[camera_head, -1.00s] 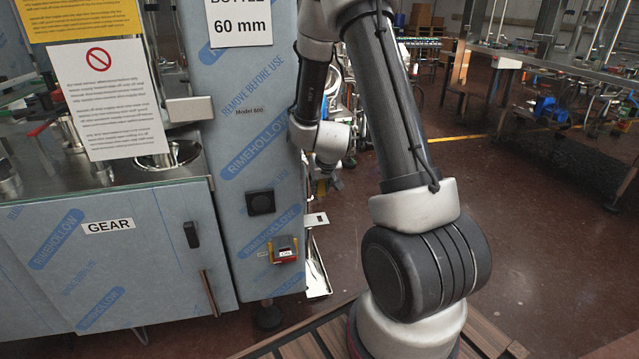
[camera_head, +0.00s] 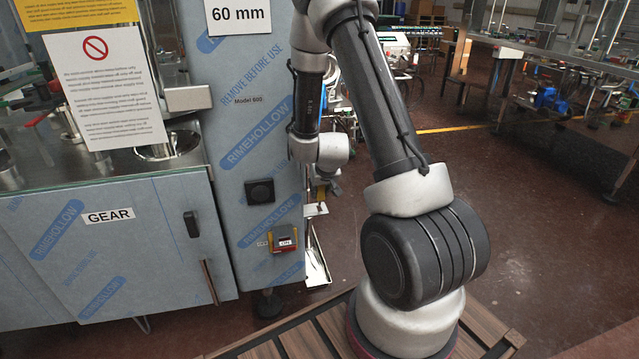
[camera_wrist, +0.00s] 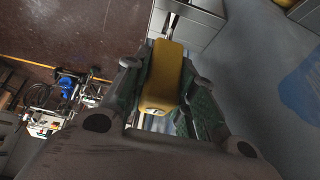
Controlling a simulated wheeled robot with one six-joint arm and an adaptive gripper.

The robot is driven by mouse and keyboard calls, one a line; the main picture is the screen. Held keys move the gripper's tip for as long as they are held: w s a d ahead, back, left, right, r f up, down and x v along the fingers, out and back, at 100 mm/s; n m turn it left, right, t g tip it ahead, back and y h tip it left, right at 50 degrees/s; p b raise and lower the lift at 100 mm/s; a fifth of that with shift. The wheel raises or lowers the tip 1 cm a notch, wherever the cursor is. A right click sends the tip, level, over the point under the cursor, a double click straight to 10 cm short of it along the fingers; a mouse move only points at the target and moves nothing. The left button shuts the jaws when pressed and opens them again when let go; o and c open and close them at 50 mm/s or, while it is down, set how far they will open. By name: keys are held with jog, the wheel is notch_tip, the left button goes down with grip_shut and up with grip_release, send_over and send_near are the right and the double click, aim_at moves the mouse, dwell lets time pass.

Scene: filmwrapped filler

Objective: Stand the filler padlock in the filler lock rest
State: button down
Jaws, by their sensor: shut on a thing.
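A yellow block-like body, which looks like the padlock (camera_wrist: 160,78), is held between the fingers of my gripper (camera_wrist: 166,82) in the wrist view. My gripper is shut on it, with a finger on each side. Its shackle cannot be made out clearly. A grey metal ledge with raised edges (camera_wrist: 188,22) lies just beyond the padlock; I cannot tell whether it is the lock rest. In the head view my gripper (camera_head: 324,187) is small and partly hidden, low beside the blue-filmed machine's right side.
The filmed filler machine (camera_head: 245,130) stands left of my arm, with a red-yellow switch (camera_head: 284,239) on its front. A small shelf (camera_head: 315,209) and a metal tray (camera_head: 317,268) jut from its right side. Open floor (camera_head: 540,230) lies to the right.

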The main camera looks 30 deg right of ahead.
aim_at(320, 199)
jog(key=shift+f, duration=2.05)
jog(key=shift+f, duration=0.3)
jog(key=c, duration=1.1)
grip_release()
